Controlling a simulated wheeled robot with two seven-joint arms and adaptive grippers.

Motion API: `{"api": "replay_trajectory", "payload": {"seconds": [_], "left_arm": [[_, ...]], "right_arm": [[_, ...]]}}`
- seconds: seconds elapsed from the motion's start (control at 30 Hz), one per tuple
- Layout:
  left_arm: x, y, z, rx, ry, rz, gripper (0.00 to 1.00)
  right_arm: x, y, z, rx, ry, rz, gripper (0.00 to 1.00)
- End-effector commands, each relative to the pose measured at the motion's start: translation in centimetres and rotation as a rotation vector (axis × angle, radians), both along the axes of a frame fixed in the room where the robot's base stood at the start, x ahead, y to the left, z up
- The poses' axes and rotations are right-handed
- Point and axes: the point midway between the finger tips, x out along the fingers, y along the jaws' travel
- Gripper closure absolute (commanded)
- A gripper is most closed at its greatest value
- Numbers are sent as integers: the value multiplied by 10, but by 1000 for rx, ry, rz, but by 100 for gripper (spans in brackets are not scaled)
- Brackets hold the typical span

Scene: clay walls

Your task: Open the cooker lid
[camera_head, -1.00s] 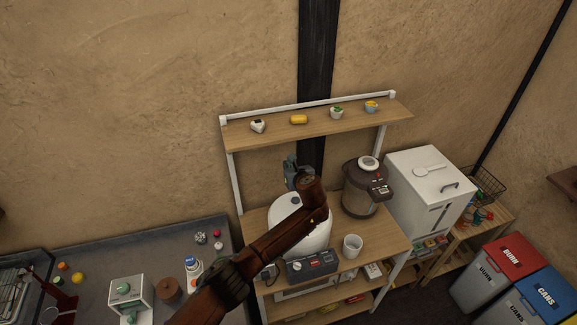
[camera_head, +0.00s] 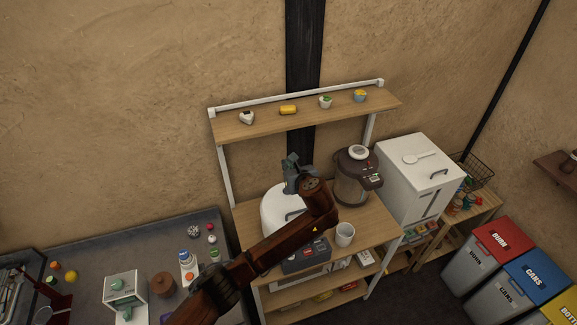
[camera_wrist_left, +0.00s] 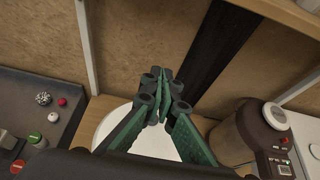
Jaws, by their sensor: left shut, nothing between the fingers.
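The white, rounded cooker (camera_head: 272,212) stands on the middle board of the wooden rack, partly hidden behind my left arm. Its dark front panel (camera_head: 303,260) shows below the arm. The lid looks lowered, but the arm covers much of it. My left gripper (camera_head: 291,167) is above and behind the cooker, near its back. In the left wrist view the green fingers (camera_wrist_left: 161,77) are together and empty, with the white cooker top (camera_wrist_left: 150,143) below them. I see no contact with the lid. My right gripper is not in view.
A white cup (camera_head: 345,235) is in front of the pot. An upper shelf (camera_head: 240,131) with small items hangs above. A grey counter (camera_head: 90,250) is at left.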

Motion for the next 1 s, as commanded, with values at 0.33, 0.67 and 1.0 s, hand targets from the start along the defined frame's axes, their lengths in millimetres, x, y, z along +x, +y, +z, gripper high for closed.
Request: {"api": "replay_trajectory", "payload": {"seconds": [0.33,0.67,1.0], "left_arm": [[-14,-1,2,-15,6,6,100],[-67,78,-131,-590,173,297,100],[-194,209,-262,-1287,236,954,100]], "right_arm": [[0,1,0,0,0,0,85],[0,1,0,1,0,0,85],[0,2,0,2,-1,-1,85]]}}
